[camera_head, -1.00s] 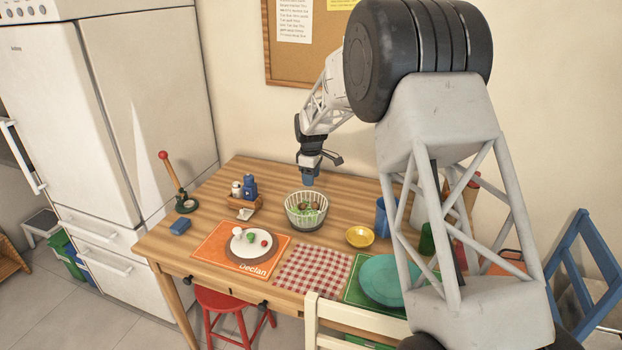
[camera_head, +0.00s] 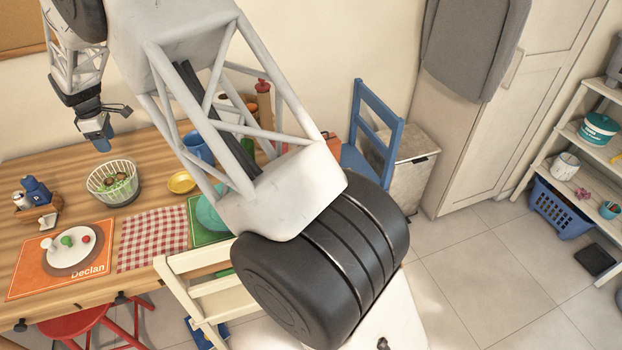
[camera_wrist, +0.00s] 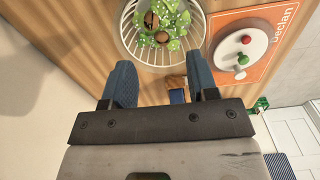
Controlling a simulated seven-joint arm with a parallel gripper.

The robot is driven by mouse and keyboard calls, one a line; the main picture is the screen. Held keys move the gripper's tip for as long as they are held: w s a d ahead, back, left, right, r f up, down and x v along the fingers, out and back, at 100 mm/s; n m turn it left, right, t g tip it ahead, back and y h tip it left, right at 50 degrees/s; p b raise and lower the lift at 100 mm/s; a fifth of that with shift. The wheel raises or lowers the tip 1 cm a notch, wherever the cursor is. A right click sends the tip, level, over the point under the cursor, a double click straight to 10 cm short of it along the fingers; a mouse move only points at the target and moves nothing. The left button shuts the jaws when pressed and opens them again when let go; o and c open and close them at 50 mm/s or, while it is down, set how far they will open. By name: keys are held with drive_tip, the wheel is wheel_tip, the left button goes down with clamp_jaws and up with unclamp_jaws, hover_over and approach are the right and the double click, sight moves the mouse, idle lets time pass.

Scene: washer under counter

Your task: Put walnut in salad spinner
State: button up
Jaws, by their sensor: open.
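The salad spinner (camera_head: 92,187) is a white slatted basket on the wooden table, and it also shows at the top of the wrist view (camera_wrist: 127,42). Green leafy pieces (camera_wrist: 176,27) lie inside it. Two brown, round, walnut-like things, one upper (camera_wrist: 151,19) and one lower (camera_wrist: 162,38), rest among the leaves. My gripper (camera_head: 102,146) hangs above the table just behind the basket. In the wrist view its two blue fingers (camera_wrist: 161,82) are apart, with nothing between them, just short of the basket's rim.
An orange placemat (camera_head: 30,279) with a plate (camera_head: 58,262) lies front left. A caddy with bottles (camera_head: 38,196) stands left of the basket. A yellow bowl (camera_head: 181,182) and blue cup (camera_head: 197,150) are to its right. A checkered mat (camera_head: 150,240) lies in front.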

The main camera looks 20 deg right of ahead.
drive_tip(key=s+d+r+m, duration=0.3)
drive_tip(key=s+d+r, duration=0.35)
drive_tip(key=d, duration=0.35)
drive_tip(key=s+d+r+m+t, duration=0.1)
drive_tip(key=s+d+r+m, duration=0.2)
drive_tip(key=s+d+r, duration=0.55)
drive_tip(key=s+d+r+m, duration=0.2)
drive_tip(key=s+d+r, duration=0.3)
drive_tip(key=d, duration=0.7)
drive_tip(key=s+d+f+m, duration=0.1)
drive_tip(key=s+d+m, duration=0.2)
drive_tip(key=s, duration=0.8)
drive_tip(key=s+d+f+m+t, duration=0.1)
drive_tip(key=s+d+m, duration=0.2)
drive_tip(key=s+d, duration=0.5)
drive_tip(key=s+d+f+m, duration=0.2)
drive_tip(key=s+d, duration=0.4)
drive_tip(key=s, duration=0.8)
drive_tip(key=shift+s+d+m, duration=0.2)
drive_tip(key=shift+s+m, duration=0.2)
drive_tip(key=shift+m, duration=0.4)
